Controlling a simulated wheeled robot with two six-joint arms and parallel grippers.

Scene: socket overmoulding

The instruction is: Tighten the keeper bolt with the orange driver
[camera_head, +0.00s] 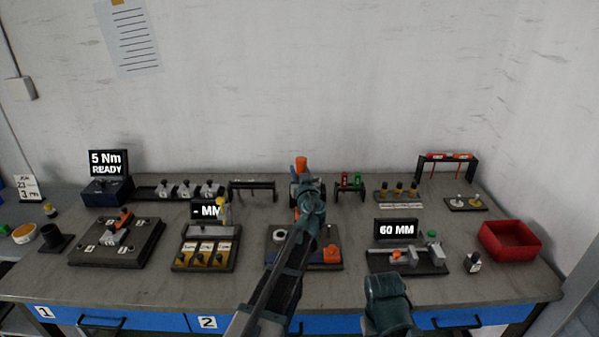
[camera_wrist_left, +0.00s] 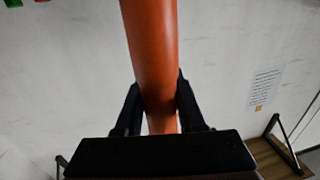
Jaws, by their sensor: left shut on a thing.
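The orange driver (camera_head: 301,163) stands up in my left gripper, its orange end above the gripper near the back middle of the bench. In the left wrist view my left gripper (camera_wrist_left: 157,103) is shut around the thick orange shaft of the driver (camera_wrist_left: 152,50), with one dark finger on each side. A dark fixture plate (camera_head: 335,236) with an orange knob (camera_head: 331,254) and a white ring (camera_head: 280,236) lies below, partly covered by my left arm. I cannot make out the keeper bolt.
A fixture with an orange-topped clamp (camera_head: 125,214) is at left, beside a "5 Nm READY" display (camera_head: 109,163). A "60 MM" station (camera_head: 397,230) and a red bin (camera_head: 510,240) are at right. Small racks line the back. Bare bench shows along the front edge.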

